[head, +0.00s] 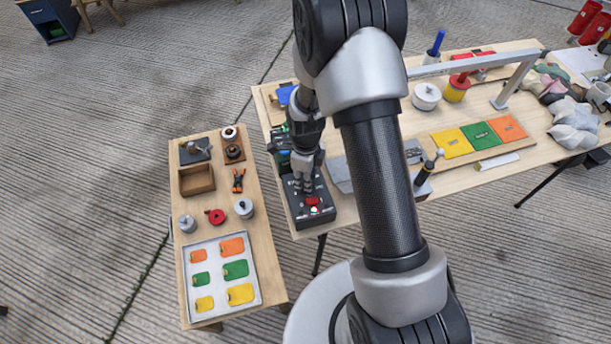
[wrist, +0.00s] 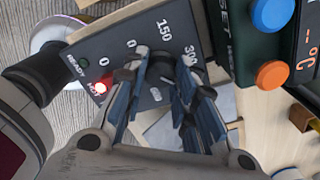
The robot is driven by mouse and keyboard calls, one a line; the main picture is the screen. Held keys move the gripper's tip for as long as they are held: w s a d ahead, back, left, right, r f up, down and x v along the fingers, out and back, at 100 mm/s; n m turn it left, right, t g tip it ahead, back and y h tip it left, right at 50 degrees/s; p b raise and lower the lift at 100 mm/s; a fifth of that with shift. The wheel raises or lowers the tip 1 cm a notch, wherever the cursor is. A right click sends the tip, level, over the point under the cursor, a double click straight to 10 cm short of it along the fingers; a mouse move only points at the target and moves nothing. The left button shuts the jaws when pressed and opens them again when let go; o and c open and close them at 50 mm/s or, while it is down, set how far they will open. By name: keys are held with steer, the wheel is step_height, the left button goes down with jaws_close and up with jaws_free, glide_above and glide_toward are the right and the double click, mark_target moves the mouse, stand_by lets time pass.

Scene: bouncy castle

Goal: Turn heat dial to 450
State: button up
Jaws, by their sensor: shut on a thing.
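The dark heat control box (head: 325,217) stands at the left end of the long table. It also shows in the wrist view (wrist: 118,42), with printed marks 0, 150 and a partly covered 300. My gripper (head: 304,188) points down onto the box. In the wrist view my gripper (wrist: 163,66) has its fingers closed in over the scale, shut on the heat dial. No 450 mark is readable. A red lamp (wrist: 98,88) glows beside the word HOT, next to a dim READY lamp (wrist: 83,62).
Another panel with a blue button (wrist: 272,14) and an orange button (wrist: 272,74) sits close beside the box. A low side table (head: 265,262) holds a tray (head: 217,258) of coloured patches, pliers (head: 238,180) and a wooden box (head: 196,180). A metal frame (head: 515,76) stands on the long table.

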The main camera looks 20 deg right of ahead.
steer(key=shift+m, duration=1)
steer(key=o, duration=1.1)
steer(key=shift+r, duration=0.1)
step_height(320, 180, up, 12)
steer(key=shift+f, duration=0.1)
